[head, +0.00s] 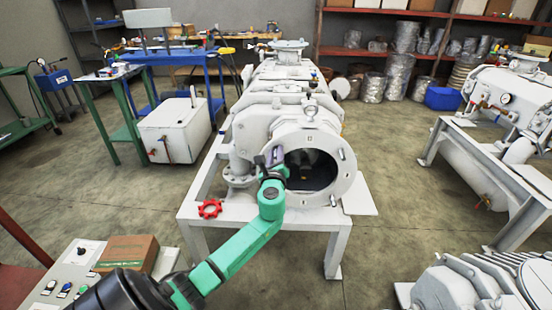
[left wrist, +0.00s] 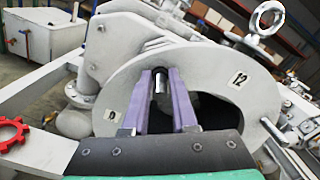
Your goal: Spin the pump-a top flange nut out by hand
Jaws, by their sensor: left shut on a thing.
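The white pump (head: 285,120) stands on a white frame in the middle of the head view. Its round front flange (head: 342,180) faces me around a dark opening. In the left wrist view the flange (left wrist: 245,100) carries a "12" label and a second label at its left. My left gripper (head: 272,158) is at the flange's upper left in the head view. In the wrist view its two purple fingers (left wrist: 159,78) are closed on a small silvery metal piece (left wrist: 160,92), which looks like the nut. The fingers hide part of it, so its seating cannot be told. My right gripper is not in view.
A red handwheel (head: 209,208) sits on the frame's near left corner. A lifting eye (head: 311,111) stands up on the pump. A control box (head: 75,270) and a brown carton (head: 127,253) are at the lower left. Another machine (head: 505,100) stands at right; floor between is clear.

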